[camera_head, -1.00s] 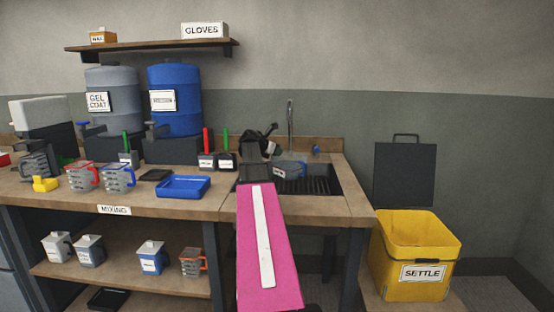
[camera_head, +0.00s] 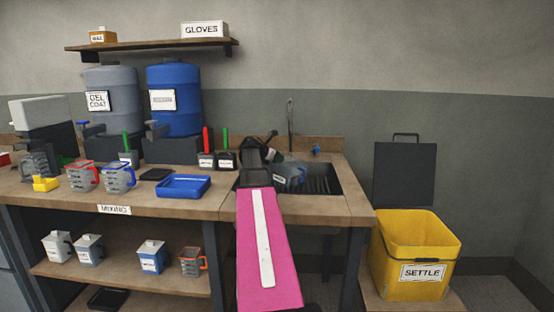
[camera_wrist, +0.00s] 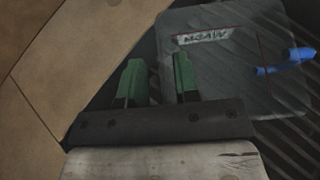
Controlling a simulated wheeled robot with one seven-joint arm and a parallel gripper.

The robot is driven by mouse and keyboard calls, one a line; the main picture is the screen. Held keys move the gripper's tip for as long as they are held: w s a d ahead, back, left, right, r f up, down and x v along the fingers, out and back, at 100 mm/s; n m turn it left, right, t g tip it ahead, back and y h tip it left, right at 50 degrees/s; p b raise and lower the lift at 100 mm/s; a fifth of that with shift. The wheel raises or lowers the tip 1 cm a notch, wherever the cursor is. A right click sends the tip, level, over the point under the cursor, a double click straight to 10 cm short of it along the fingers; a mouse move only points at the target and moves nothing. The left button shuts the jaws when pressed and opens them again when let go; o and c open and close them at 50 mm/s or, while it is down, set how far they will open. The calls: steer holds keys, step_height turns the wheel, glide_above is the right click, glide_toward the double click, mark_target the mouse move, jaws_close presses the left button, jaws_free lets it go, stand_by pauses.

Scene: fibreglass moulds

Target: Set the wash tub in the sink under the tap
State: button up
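The wash tub (camera_head: 297,173) is a see-through grey-blue box with a white label. It sits inside the dark sink (camera_head: 335,190), below and in front of the tall grey tap (camera_head: 290,125). In the wrist view the tub (camera_wrist: 225,85) lies over the ribbed sink floor (camera_wrist: 292,142), its label upside down. My gripper (camera_wrist: 158,65) is at the tub's left edge. Its two green fingers stand apart with a gap, one outside the edge and one over the tub. No wall is seen pinched between them. In the head view my arm hides the sink's left part.
A blue tray (camera_head: 183,186), jugs (camera_head: 118,178) and bottles stand on the bench left of my arm. A blue knob (camera_head: 316,149) is behind the sink. A yellow settle bin (camera_head: 415,250) stands right of the bench. The bench edge (camera_wrist: 50,70) is close left of my gripper.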

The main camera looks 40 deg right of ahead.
steer(key=w+v, duration=0.1)
steer(key=v, duration=1.1)
steer(key=shift+s, duration=0.5)
steer(key=shift+r, duration=0.1)
steer(key=shift+s, duration=0.1)
